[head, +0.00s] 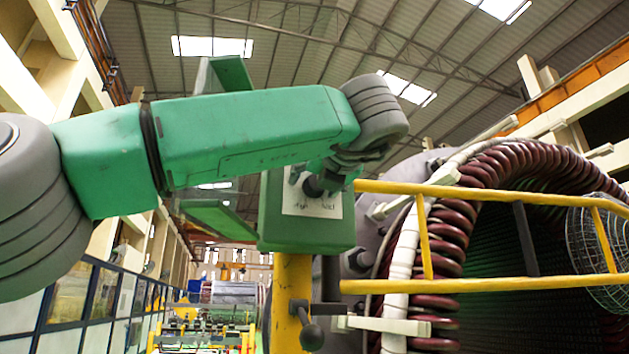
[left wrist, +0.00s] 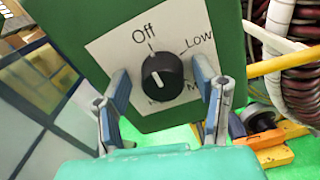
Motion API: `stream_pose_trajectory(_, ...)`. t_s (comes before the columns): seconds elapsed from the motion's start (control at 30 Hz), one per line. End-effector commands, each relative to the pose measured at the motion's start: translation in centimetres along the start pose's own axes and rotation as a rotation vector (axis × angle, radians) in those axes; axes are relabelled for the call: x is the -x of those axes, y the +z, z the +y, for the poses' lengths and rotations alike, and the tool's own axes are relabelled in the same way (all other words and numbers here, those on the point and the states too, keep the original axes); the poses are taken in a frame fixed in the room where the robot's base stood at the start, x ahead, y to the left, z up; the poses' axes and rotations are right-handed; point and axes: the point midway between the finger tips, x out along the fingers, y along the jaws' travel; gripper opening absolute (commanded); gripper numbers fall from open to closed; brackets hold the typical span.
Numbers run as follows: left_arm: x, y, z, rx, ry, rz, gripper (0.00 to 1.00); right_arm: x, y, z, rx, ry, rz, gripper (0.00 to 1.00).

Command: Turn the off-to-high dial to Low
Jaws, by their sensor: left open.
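The green control box (head: 305,235) stands on a yellow post (head: 292,290) in the head view. Its white label plate (head: 328,208) faces me, and my left arm partly covers it. In the left wrist view the black dial (left wrist: 163,77) sits on the white plate, with "Off" above it and "Low" at the upper right. Lower labels are partly hidden behind the dial and right finger. The dial's pale mark points up and slightly left, roughly toward Off. My left gripper (left wrist: 160,70) is open, one finger on each side of the dial, with gaps visible. My right gripper is out of view.
A yellow railing (head: 480,188) runs right of the box, before the large stator with dark red coils (head: 450,240). A dark lever with a round knob (head: 312,337) hangs below the box. Glazed partitions (head: 70,297) line the left.

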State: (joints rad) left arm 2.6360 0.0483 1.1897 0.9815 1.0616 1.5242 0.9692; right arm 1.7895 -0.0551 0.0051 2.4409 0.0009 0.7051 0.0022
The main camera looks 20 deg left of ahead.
Motion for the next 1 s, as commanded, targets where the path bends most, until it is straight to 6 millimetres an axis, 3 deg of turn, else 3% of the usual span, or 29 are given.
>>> stream_pose_trajectory(0.2, -0.2, -0.1, 0.2, 0.001, -0.001, 0.0, 0.54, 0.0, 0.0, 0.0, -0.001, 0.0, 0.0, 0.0)
stream_pose_trajectory(0.33, -0.4, -0.2, 0.4, 0.002, -0.003, 0.001, 0.09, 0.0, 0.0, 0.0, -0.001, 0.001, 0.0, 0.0)
stream_pose_trajectory(0.37, -0.5, -0.2, 0.4, 0.002, -0.003, 0.001, 0.05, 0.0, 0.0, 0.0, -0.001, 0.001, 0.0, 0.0)
stream_pose_trajectory(1.0, -1.0, -0.6, 0.0, -0.015, -0.002, 0.011, 0.05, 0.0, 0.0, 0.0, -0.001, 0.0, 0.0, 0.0)
